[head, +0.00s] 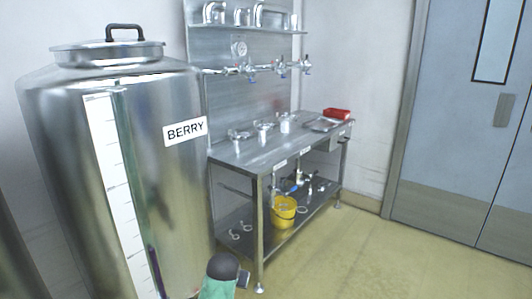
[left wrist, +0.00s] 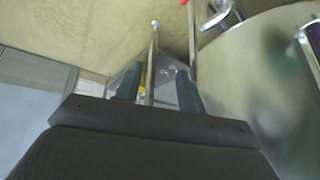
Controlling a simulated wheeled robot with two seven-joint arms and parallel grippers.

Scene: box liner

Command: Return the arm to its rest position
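My left gripper (left wrist: 158,92) shows in the left wrist view as two dark fingers with a gap between them. It is open, and I see nothing held between the fingers. A thin metal post and a bit of yellow show behind the gap, and I cannot tell how far away they are. I cannot make out the left gripper's fingers in the head view. My right gripper is in neither view.
A large steel tank (head: 178,180) labelled BERRY fills the left of the head view. Beside it stands a steel table (head: 272,153) with a yellow bucket (head: 284,213) on its lower shelf. Floor (head: 360,262) is clear toward the grey door (head: 450,130).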

